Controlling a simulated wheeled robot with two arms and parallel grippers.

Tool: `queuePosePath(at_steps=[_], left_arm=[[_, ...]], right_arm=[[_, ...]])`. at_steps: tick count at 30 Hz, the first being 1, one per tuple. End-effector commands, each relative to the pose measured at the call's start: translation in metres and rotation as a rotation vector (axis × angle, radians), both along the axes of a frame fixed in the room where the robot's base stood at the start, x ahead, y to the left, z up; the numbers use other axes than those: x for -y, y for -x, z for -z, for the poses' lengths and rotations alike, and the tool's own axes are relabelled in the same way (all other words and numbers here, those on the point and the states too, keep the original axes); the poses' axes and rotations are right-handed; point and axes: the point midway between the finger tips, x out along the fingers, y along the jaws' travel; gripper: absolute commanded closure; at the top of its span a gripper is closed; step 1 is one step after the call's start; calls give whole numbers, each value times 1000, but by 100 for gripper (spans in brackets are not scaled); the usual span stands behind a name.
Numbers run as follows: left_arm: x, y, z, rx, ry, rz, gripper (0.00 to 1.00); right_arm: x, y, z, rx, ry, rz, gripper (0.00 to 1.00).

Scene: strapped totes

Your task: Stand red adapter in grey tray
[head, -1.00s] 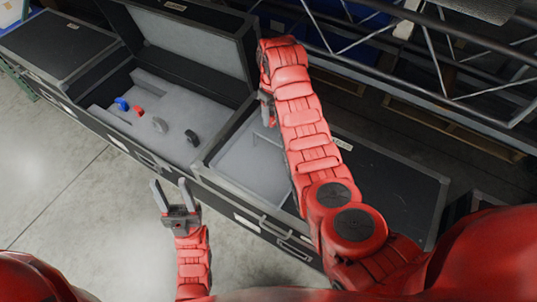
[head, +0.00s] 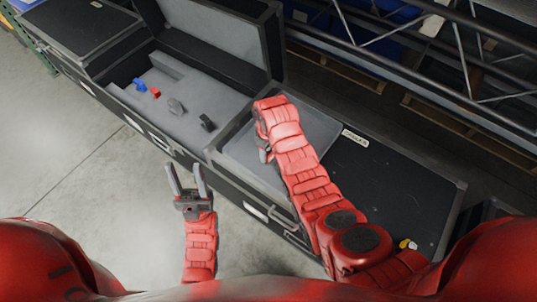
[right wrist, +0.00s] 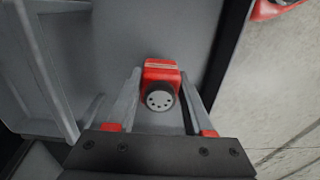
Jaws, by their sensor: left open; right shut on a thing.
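I cannot tell whether the adapter touches the tray. My left gripper (head: 188,182) is open and empty, in front of the case.
The open compartment to the left holds a blue piece (head: 139,84), a small red piece (head: 155,93), a grey round piece (head: 176,106) and a black piece (head: 207,122). Its raised lid (head: 222,40) stands behind. A closed black lid (head: 390,190) lies right; metal racking is behind.

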Motion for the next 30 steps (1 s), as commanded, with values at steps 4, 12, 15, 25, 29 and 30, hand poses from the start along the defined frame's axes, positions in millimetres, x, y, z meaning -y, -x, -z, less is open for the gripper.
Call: queuePosePath(at_steps=[4,12,15,25,29,30], left_arm=[[0,0,-4,0,0,0,50],[0,0,-4,0,0,0,50],[0,0,-2,0,0,0,50],[0,0,-1,0,0,0,50],[0,0,-1,0,0,0,50],[0,0,-2,0,0,0,50]], right_arm=[[0,0,16,-3,1,0,100],[0,1,24,-3,1,0,100],[0,1,25,-3,1,0,100],[0,1,27,-2,1,0,18],[0,0,27,-2,1,0,18],[0,1,26,-2,1,0,18]])
